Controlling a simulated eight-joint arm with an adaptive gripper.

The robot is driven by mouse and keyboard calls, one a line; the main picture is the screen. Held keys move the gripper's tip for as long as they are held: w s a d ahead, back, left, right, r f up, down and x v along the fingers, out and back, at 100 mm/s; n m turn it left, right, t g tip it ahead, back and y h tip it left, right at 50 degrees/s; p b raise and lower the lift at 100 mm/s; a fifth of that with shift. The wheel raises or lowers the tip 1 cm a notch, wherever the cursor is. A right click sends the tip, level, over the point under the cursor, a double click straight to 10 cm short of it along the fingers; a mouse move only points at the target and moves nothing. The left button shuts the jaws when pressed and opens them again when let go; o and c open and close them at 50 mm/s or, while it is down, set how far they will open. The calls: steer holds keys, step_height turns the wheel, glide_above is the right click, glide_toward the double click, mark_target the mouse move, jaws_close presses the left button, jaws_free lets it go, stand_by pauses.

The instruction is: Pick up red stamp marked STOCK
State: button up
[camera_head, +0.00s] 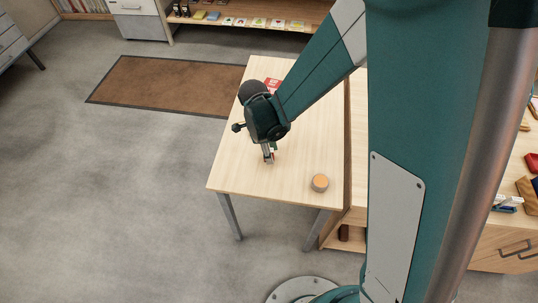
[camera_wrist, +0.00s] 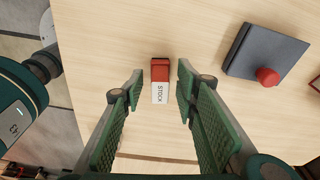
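The red stamp (camera_wrist: 160,71) stands on the pale wooden table, with a white label reading STOCK. In the wrist view it lies between the two green fingers of my gripper (camera_wrist: 161,77), with a gap on each side. The fingers are open and do not touch it. In the head view my gripper (camera_head: 268,159) points down low over the table; the stamp is mostly hidden there by the fingers. I cannot tell the exact height of the fingertips over the table.
A dark grey block with a red knob (camera_wrist: 266,76) sits right of the stamp in the wrist view. A round orange-topped object (camera_head: 320,183) stands near the table's front right. A red item (camera_head: 272,84) lies at the table's far end. The table (camera_head: 240,175) is clear at front left.

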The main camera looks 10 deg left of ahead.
steer(key=c, duration=0.8)
steer(key=shift+r, duration=0.1)
steer(key=shift+c, duration=0.2)
steer(key=shift+r+p, duration=0.65)
steer(key=shift+r, duration=4.25)
